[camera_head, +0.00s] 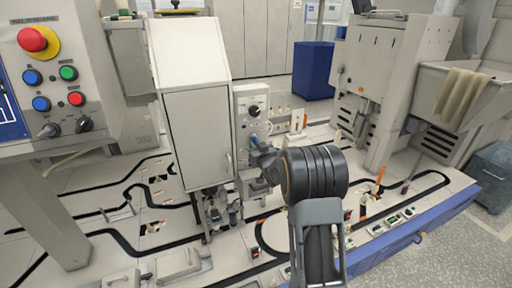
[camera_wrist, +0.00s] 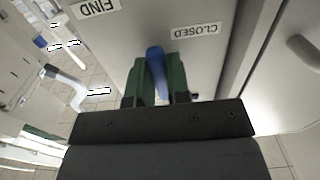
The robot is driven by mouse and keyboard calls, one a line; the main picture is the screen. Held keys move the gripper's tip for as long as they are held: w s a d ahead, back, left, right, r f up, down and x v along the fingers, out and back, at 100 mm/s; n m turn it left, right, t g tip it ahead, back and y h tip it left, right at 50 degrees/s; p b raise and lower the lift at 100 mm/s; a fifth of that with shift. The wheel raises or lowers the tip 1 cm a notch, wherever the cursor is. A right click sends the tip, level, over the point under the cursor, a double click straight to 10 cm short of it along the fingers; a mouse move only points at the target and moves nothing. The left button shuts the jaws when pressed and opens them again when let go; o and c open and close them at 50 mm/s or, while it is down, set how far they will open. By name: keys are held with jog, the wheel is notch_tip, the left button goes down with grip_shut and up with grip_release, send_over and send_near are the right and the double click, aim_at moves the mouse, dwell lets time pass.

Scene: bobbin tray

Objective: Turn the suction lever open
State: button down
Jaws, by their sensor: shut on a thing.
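The suction lever is a blue bar (camera_wrist: 157,72) in the wrist view, standing in front of a pale panel (camera_wrist: 205,50) with a "CLOSED" label to its right and a "FIND" label at upper left. My gripper (camera_wrist: 158,82) has its two green fingers on either side of the lever and is shut on it. The lever's lower end is hidden behind the gripper body. In the head view my gripper (camera_head: 256,158) is against the narrow grey machine unit (camera_head: 249,100), below its black knob. The grip itself is too small there to make out.
A tall white cabinet (camera_head: 196,130) stands close to the left of the gripper. A control box (camera_head: 55,80) with a red emergency button is at far left. Black tracks and small fittings cover the pale deck (camera_head: 150,225). A curved handle (camera_wrist: 303,50) shows at right in the wrist view.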

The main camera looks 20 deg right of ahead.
aim_at(258, 134)
jog(key=shift+w+d+r+n+b, duration=0.1)
jog(key=shift+r+n+b, duration=0.2)
jog(key=shift+b, duration=0.2)
jog(key=shift+d+r+n+b, duration=0.35)
jog(key=shift+r+n+b, duration=0.1)
jog(key=shift+n+b, duration=2.25)
jog(key=shift+d+r+n+b, duration=0.45)
jog(key=shift+n+b, duration=1.85)
jog(key=shift+n, duration=0.75)
jog(key=shift+d+r+n+b, duration=0.3)
jog(key=shift+r+n+b, duration=0.2)
jog(key=shift+n+b, duration=2.2)
jog(key=shift+n, duration=0.45)
